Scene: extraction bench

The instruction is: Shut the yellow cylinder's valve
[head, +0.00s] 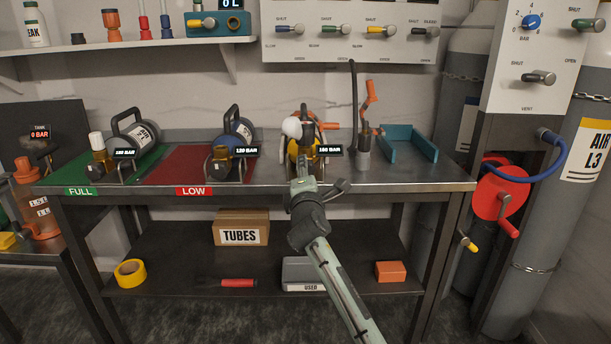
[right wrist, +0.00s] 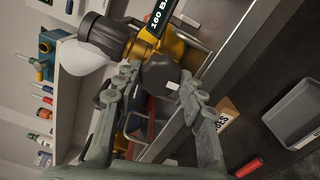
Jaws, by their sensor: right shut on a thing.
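The yellow cylinder (head: 319,164) lies on the steel bench, mostly hidden behind my right gripper and its fittings. Its display (head: 331,150) reads 160 BAR, and the display also shows in the right wrist view (right wrist: 161,18). A white rounded part on a dark collar (head: 292,127) stands at its front; it is large in the right wrist view (right wrist: 84,60). My right gripper (head: 303,182) is at the cylinder's front. In the right wrist view its fingers (right wrist: 160,88) are shut on a dark rounded knob (right wrist: 160,70) at the brass valve. My left gripper is not in view.
Two other cylinders lie left on the green FULL mat (head: 150,170) and red LOW mat (head: 188,163). A valve panel (head: 345,52) hangs behind.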

